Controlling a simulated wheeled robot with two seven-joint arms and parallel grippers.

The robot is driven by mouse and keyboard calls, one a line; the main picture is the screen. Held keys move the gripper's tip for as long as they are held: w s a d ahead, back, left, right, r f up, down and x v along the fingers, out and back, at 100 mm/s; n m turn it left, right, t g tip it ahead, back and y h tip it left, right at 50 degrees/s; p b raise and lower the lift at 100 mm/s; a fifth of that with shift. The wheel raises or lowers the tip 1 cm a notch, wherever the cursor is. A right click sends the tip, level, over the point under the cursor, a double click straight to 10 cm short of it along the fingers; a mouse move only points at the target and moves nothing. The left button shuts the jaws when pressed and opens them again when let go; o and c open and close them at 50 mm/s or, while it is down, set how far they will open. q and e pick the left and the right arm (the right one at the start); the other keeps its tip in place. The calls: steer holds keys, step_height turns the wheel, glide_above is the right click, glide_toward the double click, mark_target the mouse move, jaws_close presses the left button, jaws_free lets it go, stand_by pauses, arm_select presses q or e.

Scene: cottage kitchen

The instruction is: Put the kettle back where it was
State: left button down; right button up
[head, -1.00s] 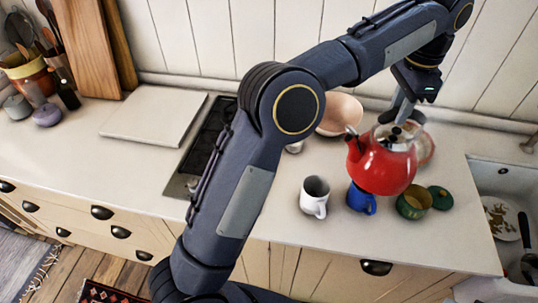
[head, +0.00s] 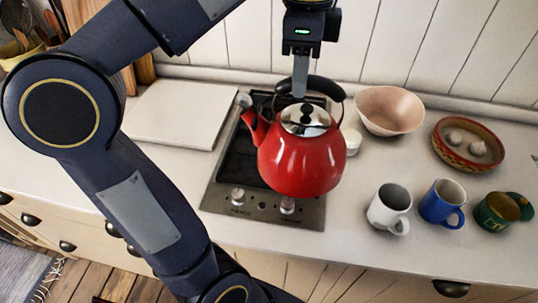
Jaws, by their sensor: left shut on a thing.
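The red kettle (head: 298,164) has a silver lid, a dark arched handle and a spout pointing left. My left gripper (head: 300,82) is above it, shut on the handle. The kettle appears in front of the right part of the hob (head: 221,197), covering much of it. It looks upright and seems to be held above the hob, though its underside and any gap are hidden. My right gripper is not in the view.
Right of the kettle are a small white pot (head: 351,141), a pink bowl (head: 390,110), a patterned bowl (head: 440,150), a white mug (head: 386,210), a blue mug (head: 440,202) and a green pot (head: 494,212). A pale board (head: 180,112) lies left of the hob.

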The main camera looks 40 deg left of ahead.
arm_select(q)
steer(key=shift+s+a, duration=0.25)
steer(key=shift+s, duration=0.15)
steer(key=shift+a+f, duration=0.2)
steer(key=shift+a, duration=0.05)
steer(key=w+a+f+b, duration=0.1)
steer(key=w+a+f, duration=0.6)
steer(key=a+f, duration=0.4)
steer(key=shift+w+a+f, duration=0.2)
steer(key=shift+f, duration=0.85)
steer(key=c, duration=1.2)
jaws_free()
